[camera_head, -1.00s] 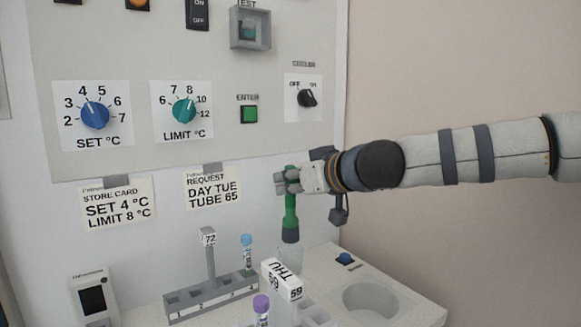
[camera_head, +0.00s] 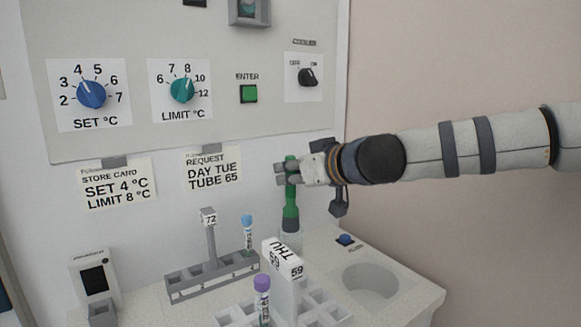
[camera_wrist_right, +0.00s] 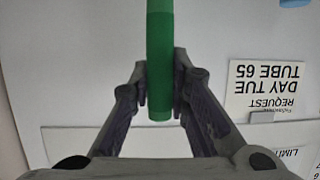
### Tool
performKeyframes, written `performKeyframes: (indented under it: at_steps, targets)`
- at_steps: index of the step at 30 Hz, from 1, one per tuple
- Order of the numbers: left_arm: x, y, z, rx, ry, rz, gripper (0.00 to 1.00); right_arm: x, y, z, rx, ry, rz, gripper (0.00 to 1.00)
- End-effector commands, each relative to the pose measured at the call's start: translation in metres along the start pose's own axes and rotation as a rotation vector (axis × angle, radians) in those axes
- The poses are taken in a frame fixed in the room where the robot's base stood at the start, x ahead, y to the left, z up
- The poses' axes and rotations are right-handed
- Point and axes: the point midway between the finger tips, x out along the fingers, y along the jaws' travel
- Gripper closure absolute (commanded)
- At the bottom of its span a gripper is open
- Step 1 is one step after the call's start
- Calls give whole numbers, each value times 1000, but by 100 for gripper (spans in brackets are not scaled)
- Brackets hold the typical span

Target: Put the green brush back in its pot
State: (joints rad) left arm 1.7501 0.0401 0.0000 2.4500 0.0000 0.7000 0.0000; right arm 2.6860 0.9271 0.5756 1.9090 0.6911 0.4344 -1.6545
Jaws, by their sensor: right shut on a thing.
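The green brush (camera_head: 291,205) is upright, its green handle at the top and a dark, paler lower part below. My right gripper (camera_head: 288,172) is shut on the upper handle. In the right wrist view the green handle (camera_wrist_right: 160,60) stands between the two fingers (camera_wrist_right: 160,90). A pale, see-through pot (camera_head: 290,240) shows around the brush's lower end, partly hidden behind the white block marked THU. I cannot tell how deep the brush sits in it. My left gripper is not in view.
A grey rack (camera_head: 213,280) with a blue-capped tube (camera_head: 247,232) stands left of the brush. A white rack with a THU block (camera_head: 284,275) and a purple-capped tube (camera_head: 262,298) is in front. A round basin (camera_head: 371,282) and a blue button (camera_head: 345,240) lie right.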

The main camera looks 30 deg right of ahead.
Motion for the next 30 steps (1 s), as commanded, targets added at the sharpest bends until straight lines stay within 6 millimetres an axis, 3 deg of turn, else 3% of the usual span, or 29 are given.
performKeyframes:
  at_steps: [30]
  targets:
    - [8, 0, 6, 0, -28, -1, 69, 9, 0, 26, 1, 1, 0, 100]
